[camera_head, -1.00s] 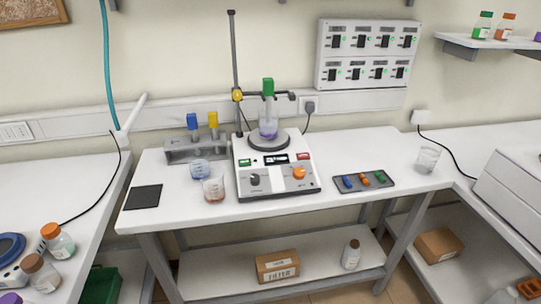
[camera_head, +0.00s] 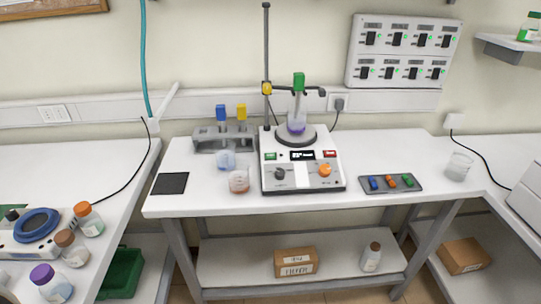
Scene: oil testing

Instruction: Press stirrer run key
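The stirrer (camera_head: 302,177) stands on the middle of the white table, a white box with a round dark plate on top. Its front panel has a green key (camera_head: 270,156) at the left, a small dark display (camera_head: 302,155), a red key (camera_head: 330,154) at the right, a black knob (camera_head: 280,174) and an orange knob (camera_head: 325,170). I cannot read the key labels. Neither of my grippers is in view.
A beaker with reddish liquid (camera_head: 239,181) and a bluish one (camera_head: 225,160) stand left of the stirrer. A grey rack (camera_head: 207,143) is behind them. A dark tray (camera_head: 418,183) with coloured pieces and an empty beaker (camera_head: 459,168) are to the right.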

